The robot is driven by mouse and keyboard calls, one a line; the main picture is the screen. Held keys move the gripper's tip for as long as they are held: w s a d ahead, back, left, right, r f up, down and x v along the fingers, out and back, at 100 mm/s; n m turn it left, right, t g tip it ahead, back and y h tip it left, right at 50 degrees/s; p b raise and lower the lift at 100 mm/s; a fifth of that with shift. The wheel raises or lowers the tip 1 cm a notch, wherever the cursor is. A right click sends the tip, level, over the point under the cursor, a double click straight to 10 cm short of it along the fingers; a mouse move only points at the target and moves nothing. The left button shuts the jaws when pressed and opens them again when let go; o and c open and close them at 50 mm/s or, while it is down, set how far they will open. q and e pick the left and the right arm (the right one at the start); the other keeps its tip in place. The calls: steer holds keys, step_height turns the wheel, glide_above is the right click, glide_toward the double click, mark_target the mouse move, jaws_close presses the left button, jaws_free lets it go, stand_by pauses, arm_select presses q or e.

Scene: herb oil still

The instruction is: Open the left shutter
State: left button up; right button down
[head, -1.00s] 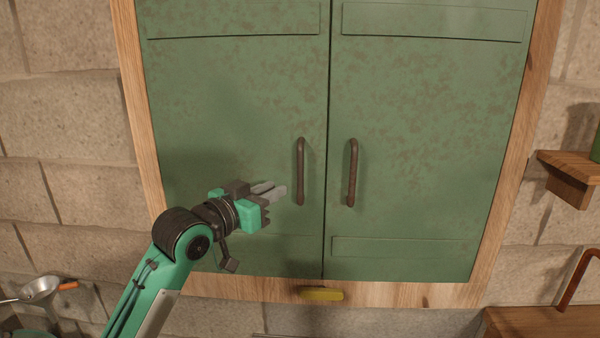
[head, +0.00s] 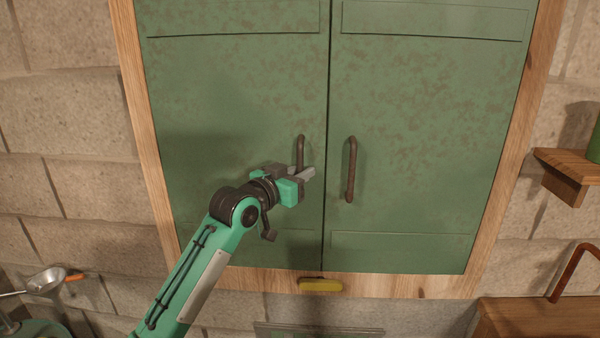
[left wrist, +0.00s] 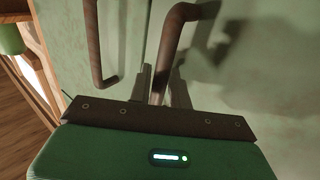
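The left shutter (head: 230,110) is a worn green metal panel, shut flush beside the right shutter (head: 430,120). Its brown bar handle (head: 300,150) stands upright near the middle seam; the lower part is hidden by my gripper. My left gripper (head: 308,174) is at the lower part of this handle. In the left wrist view the left shutter's handle (left wrist: 168,45) runs down between the two grey fingers (left wrist: 162,88), which look apart, with a gap on at least one side. My right gripper is out of view.
The right shutter's handle (head: 351,170) is close to the right of my gripper. A wooden frame (head: 145,120) surrounds the shutters, with a yellow block (head: 320,286) on its lower edge.

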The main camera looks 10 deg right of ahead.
arm_select(q)
jaws_close()
steer(key=shift+s, duration=0.15)
